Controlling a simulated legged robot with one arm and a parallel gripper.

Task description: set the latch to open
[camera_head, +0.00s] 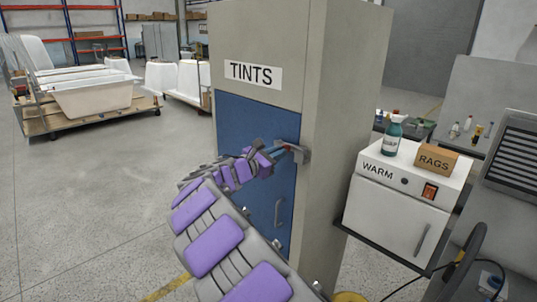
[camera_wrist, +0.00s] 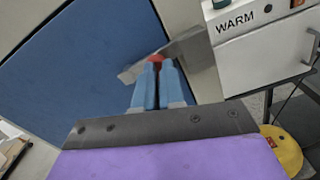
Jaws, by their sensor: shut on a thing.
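The latch is a grey metal bar (camera_wrist: 187,57) at the right edge of the blue door (camera_head: 240,117) of a tall cabinet labelled TINTS. In the wrist view the bar reaches from the blue door towards the grey frame. A small red part (camera_wrist: 156,59) shows at the fingertips. My gripper (camera_wrist: 157,68) has two blue fingers, close together and shut on this red part of the latch. In the head view the latch (camera_head: 304,154) is partly hidden behind my gripper (camera_head: 287,150). The door looks shut.
A door handle (camera_head: 278,212) is lower on the blue door. Right of the cabinet, a white WARM box (camera_head: 405,190) carries a bottle (camera_head: 392,138) and a RAGS box (camera_head: 437,160). White tubs (camera_head: 95,97) stand on a pallet at left. The floor between is clear.

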